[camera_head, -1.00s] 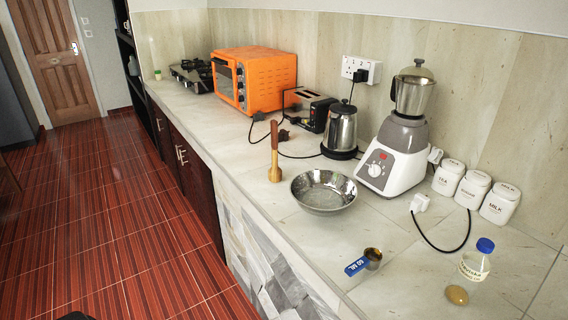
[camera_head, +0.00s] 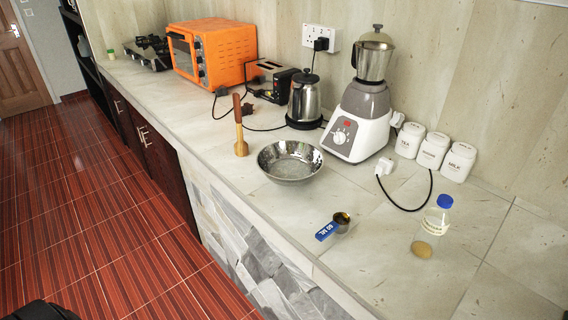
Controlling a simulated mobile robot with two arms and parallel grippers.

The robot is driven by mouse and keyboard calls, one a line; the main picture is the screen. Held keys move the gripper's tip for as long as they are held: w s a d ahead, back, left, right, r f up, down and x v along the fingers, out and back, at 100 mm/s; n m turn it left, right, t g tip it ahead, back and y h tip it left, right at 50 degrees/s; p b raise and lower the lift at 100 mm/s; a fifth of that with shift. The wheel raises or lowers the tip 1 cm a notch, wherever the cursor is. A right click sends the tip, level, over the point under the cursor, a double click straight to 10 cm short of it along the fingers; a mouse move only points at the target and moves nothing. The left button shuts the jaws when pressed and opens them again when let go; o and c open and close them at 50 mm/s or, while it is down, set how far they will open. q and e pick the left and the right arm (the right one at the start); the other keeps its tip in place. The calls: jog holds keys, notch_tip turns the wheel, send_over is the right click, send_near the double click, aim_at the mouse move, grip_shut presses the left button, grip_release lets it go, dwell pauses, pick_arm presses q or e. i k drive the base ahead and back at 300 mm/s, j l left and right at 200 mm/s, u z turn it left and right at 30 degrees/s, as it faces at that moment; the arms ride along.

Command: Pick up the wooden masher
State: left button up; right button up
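The wooden masher (camera_head: 240,126) stands upright on the stone counter, its handle up and its wider pale end down. It is just left of and behind the hammered metal bowl (camera_head: 290,161), apart from it. Neither of my grippers shows in the head view. A dark shape, too cut off to identify, shows at the bottom left edge.
A kettle (camera_head: 304,101), toaster (camera_head: 273,80) and orange oven (camera_head: 212,51) stand behind. A blender (camera_head: 361,117) and white jars (camera_head: 432,149) stand right. Floor left of the counter is clear.

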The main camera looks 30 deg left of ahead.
aim_at(240, 147)
jog(key=i+j, duration=0.15)
jog(key=j, duration=0.3)
jog(key=i+j, duration=0.1)
jog(key=j, duration=0.3)
jog(key=i+j, duration=0.15)
jog(key=j, duration=0.25)
jog(key=i+j, duration=0.1)
jog(key=j, duration=0.35)
jog(key=u, duration=0.05)
